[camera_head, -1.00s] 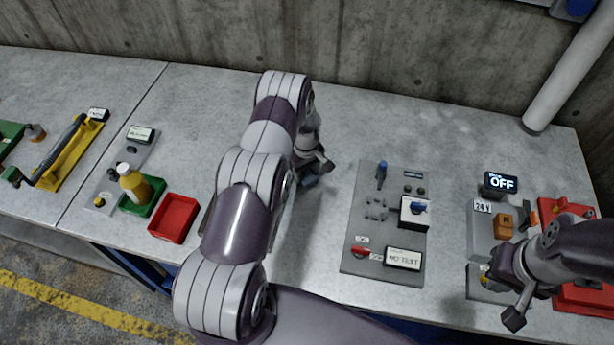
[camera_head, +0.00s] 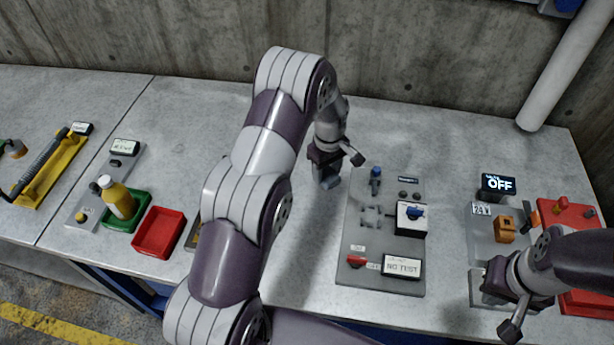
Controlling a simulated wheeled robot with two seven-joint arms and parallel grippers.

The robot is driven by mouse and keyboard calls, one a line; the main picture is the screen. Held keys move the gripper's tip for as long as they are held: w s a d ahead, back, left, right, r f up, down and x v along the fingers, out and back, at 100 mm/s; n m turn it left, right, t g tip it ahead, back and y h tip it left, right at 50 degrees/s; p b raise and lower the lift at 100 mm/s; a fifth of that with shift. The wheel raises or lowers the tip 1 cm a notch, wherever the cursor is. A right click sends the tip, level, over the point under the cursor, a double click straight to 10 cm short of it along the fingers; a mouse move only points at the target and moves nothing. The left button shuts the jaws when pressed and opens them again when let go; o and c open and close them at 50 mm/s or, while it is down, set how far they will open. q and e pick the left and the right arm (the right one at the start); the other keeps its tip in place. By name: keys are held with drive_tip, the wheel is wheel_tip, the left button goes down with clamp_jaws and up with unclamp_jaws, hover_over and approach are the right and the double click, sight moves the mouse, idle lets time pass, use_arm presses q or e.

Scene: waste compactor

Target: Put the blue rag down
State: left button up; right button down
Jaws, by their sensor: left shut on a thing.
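My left gripper (camera_head: 338,166) is over the table just left of the grey test panel, shut with something in its jaws. A small grey-blue patch beneath it (camera_head: 328,179) seems to be the blue rag; most of it is hidden by the gripper, and I cannot tell if it touches the table. My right gripper (camera_head: 503,302) hangs at the right, over the front of the 24 V panel; its jaw opening is not clear.
The grey test panel (camera_head: 350,235) with a blue knob and a "NO TEST" display stands right of the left gripper. A red tray (camera_head: 160,233), a green tray with a yellow bottle (camera_head: 118,199) and a yellow tool fixture (camera_head: 52,165) are at left. The back middle of the table is clear.

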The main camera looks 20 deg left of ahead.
sight(338, 176)
use_arm(q)
drive_tip(key=d, duration=0.1)
drive_tip(key=d+r, duration=0.1)
drive_tip(key=shift+s+d+r+b, duration=0.1)
drive_tip(key=shift+d+r+b, duration=0.2)
drive_tip(key=shift+d, duration=0.05)
drive_tip(key=shift+d+r+m, duration=0.1)
drive_tip(key=shift+m, duration=1.2)
drive_tip(key=s+f+m, duration=0.4)
drive_tip(key=s+m, duration=0.3)
drive_tip(key=m, duration=0.2)
drive_tip(key=shift+s+b, duration=0.2)
drive_tip(key=shift+b, duration=0.2)
